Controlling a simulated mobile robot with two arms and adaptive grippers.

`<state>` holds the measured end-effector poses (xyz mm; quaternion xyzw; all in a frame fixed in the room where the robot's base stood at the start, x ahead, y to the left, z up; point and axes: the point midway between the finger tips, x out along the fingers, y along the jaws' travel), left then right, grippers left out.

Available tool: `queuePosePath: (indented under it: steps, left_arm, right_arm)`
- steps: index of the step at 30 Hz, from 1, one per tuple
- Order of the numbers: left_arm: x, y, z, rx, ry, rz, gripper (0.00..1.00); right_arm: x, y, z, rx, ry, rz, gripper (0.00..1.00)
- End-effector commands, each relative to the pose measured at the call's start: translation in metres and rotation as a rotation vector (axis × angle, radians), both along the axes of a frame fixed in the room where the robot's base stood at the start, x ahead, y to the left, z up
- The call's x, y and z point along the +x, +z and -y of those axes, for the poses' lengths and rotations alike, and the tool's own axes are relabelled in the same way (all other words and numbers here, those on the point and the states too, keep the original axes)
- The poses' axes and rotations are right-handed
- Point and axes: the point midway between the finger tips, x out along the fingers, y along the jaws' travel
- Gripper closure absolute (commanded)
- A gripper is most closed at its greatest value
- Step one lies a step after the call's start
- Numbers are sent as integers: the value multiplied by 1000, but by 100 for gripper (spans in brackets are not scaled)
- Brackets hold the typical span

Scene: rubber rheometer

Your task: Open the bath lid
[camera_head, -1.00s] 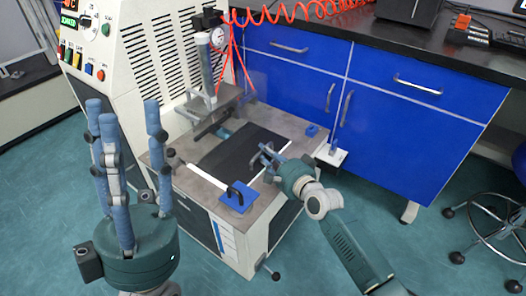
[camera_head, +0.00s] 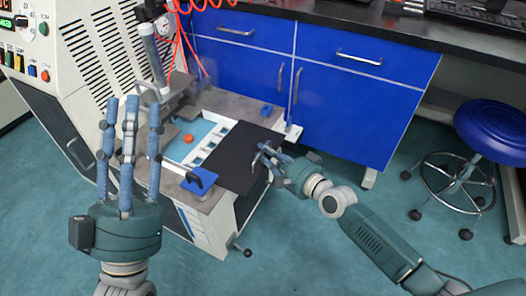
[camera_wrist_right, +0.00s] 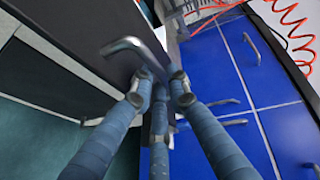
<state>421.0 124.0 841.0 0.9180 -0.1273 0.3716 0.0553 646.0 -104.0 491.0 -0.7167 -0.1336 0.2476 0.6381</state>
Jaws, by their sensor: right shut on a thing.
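The bath lid (camera_head: 240,155) is a flat black plate. It sits to the right of the machine's bath opening (camera_head: 205,125), which shows light blue with a white slotted part and an orange round thing (camera_head: 188,138). My right gripper (camera_head: 264,157) is at the lid's right edge, shut on the lid's handle. In the right wrist view the grey bent handle (camera_wrist_right: 130,47) stands out from the dark lid (camera_wrist_right: 90,35), and its end runs between my fingertips (camera_wrist_right: 160,85). My left gripper (camera_head: 132,108) is open and empty, fingers pointing up, in front of the machine.
Blue cabinets (camera_head: 340,95) under a black counter stand behind and right of the machine. A column with a gauge and red coiled hose (camera_head: 178,40) rises at the bath's back. A blue stool (camera_head: 495,130) is at the right. The floor in front is clear.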

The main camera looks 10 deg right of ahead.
Motion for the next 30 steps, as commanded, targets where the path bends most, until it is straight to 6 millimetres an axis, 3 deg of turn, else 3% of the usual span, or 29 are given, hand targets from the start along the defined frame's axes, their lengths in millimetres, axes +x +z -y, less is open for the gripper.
queuePosePath:
  steps: [7, 8, 9, 20, 30]
  left_arm:
    - [0, 0, 0, 1, 1, 0, 60]
    - [0, 0, 0, 1, 1, 0, 60]
    - [0, 0, 0, 1, 1, 0, 60]
    - [0, -1, 0, 0, -1, -1, 60]
    - [0, 0, 0, -1, -1, 0, 60]
  right_arm:
    - [0, -1, 0, -2, 1, -1, 100]
    - [0, -1, 0, -2, 1, -1, 83]
    - [0, -1, 0, -2, 1, -1, 76]
    - [-3, 0, 2, -1, 0, -1, 76]
    - [-56, 9, 33, -4, 1, -3, 76]
